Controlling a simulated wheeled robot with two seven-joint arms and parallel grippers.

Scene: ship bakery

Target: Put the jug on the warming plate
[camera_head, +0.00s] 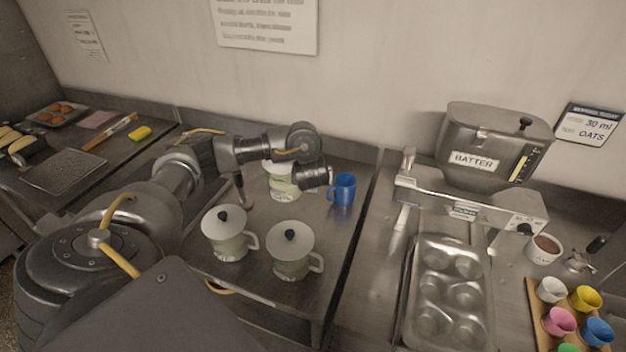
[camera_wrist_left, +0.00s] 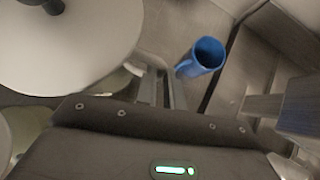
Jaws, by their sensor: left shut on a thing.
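My left gripper (camera_head: 318,178) is at the right side of a pale lidded jug (camera_head: 281,184) near the back of the middle counter. It is shut on this jug, apparently at the handle, which the gripper hides. The arm covers the jug's top in the head view. In the left wrist view the jug's white lid (camera_wrist_left: 75,45) with a black knob fills the upper left. I cannot tell whether its base touches the counter. A grey speckled plate (camera_head: 64,171) lies on the left counter; I cannot tell whether it is the warming plate. My right gripper is out of view.
Two similar lidded jugs, one (camera_head: 226,240) left and one (camera_head: 291,258) right, stand in front. A blue mug (camera_head: 344,189) stands just right of my gripper, also in the left wrist view (camera_wrist_left: 204,58). The batter machine (camera_head: 490,150) and muffin tin (camera_head: 414,300) are further right.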

